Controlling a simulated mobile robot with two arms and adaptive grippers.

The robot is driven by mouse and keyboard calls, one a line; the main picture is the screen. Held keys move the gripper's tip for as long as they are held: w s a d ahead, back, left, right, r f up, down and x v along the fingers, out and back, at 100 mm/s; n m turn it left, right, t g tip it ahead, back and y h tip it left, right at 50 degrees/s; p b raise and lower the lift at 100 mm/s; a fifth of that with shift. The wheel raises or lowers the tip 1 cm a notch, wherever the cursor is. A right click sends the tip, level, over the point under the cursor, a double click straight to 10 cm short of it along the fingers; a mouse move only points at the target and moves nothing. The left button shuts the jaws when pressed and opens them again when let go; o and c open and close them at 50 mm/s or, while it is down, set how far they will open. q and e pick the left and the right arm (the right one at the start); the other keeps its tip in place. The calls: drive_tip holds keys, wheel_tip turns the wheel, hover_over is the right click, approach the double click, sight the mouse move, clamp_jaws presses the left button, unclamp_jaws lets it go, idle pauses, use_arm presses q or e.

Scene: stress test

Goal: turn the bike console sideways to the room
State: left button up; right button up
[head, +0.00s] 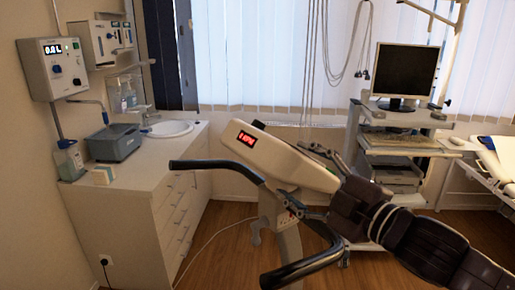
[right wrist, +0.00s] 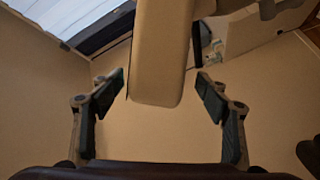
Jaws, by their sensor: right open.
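The bike console (head: 280,158) is a long cream housing with a red lit display, set on a pale post in the middle of the head view. It slants from upper left to lower right. Black handlebars (head: 215,166) stick out from it. My right gripper (head: 313,183) comes in from the lower right, with one finger on each side of the console's right end. In the right wrist view, the console's end (right wrist: 160,60) lies between the open fingers (right wrist: 160,93), with a gap on both sides. My left gripper is not in view.
A cabinet with a sink (head: 170,128) and a grey box (head: 114,142) stands at left. A cart with a monitor (head: 403,71) stands behind my right arm, and a bed (head: 497,160) is at far right. Hoses hang before the blinds. A pale cable lies on the floor.

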drive_tip(key=shift+w+a+r, duration=0.2)
drive_tip(key=shift+w+a, duration=0.05)
drive_tip(key=shift+w, duration=0.15)
drive_tip(key=shift+w+a+r+p, duration=0.15)
drive_tip(key=shift+w+a+p, duration=0.05)
drive_tip(key=shift+p, duration=0.1)
drive_tip(key=x, duration=0.1)
drive_tip(key=p+x, duration=0.1)
drive_tip(key=shift+w+a+r+p, duration=0.2)
drive_tip(key=shift+p, duration=0.1)
drive_tip(key=shift+p+x, duration=0.3)
drive_tip(key=shift+x, duration=0.85)
drive_tip(key=shift+w+a+f, duration=0.2)
drive_tip(key=shift+w+a, duration=0.05)
drive_tip(key=shift+w, duration=0.05)
drive_tip(key=c, duration=1.7)
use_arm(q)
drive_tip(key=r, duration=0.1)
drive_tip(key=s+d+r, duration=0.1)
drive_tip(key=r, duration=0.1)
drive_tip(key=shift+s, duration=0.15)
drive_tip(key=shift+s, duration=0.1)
use_arm(e)
drive_tip(key=shift+w, duration=0.1)
